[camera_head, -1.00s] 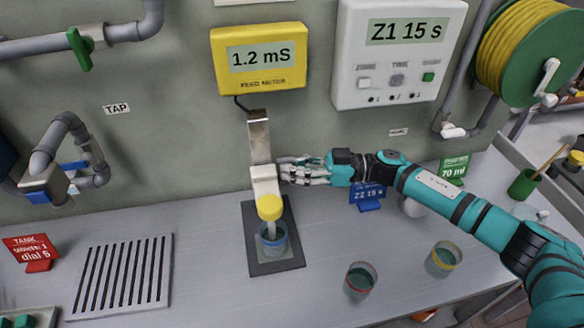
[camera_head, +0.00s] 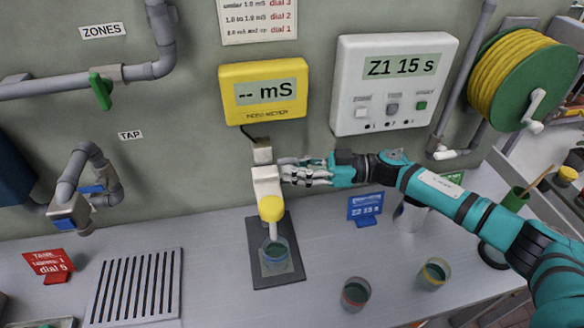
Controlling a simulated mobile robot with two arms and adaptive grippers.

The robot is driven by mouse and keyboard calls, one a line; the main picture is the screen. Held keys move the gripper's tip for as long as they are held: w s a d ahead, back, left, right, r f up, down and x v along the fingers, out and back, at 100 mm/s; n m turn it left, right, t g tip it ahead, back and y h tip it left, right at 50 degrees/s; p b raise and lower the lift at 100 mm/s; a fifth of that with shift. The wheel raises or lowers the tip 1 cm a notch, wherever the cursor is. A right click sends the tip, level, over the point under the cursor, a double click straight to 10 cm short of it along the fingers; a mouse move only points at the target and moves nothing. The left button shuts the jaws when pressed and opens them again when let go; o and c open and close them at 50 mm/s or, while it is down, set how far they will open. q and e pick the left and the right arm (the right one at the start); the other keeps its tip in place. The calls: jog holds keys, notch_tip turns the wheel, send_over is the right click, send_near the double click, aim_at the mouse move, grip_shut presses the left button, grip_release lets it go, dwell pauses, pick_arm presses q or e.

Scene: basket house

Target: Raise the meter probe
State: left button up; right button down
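The meter probe (camera_head: 271,209) has a yellow cap and a pale tip, and hangs from a white holder on an upright metal post (camera_head: 262,152). Its tip is at the rim of a blue-banded cup (camera_head: 275,265) on a dark base plate (camera_head: 268,281); the exact gap is hard to judge. The yellow feed meter (camera_head: 263,92) reads "-- mS", with a cable running down behind the post. My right gripper (camera_head: 285,173) reaches in from the right with its fingers closed at the side of the white holder. My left gripper is not in view.
A red-banded cup (camera_head: 355,294) and a yellow-banded cup (camera_head: 433,273) stand on the counter at the right, below my arm. A slotted drain (camera_head: 135,287) and a red card (camera_head: 49,264) are at the left.

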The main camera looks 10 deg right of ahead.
jog(key=c, duration=1.3)
grip_release()
jog(key=shift+w+d+r, duration=0.1)
jog(key=shift+w+r, duration=0.35)
jog(key=shift+r, duration=0.2)
jog(key=shift+c, duration=0.2)
jog(key=shift+s, duration=0.1)
jog(key=s+d+f, duration=0.1)
jog(key=s+d, duration=0.1)
jog(key=d, duration=1)
jog(key=shift+s, duration=0.25)
jog(key=shift+w+a+f, duration=0.1)
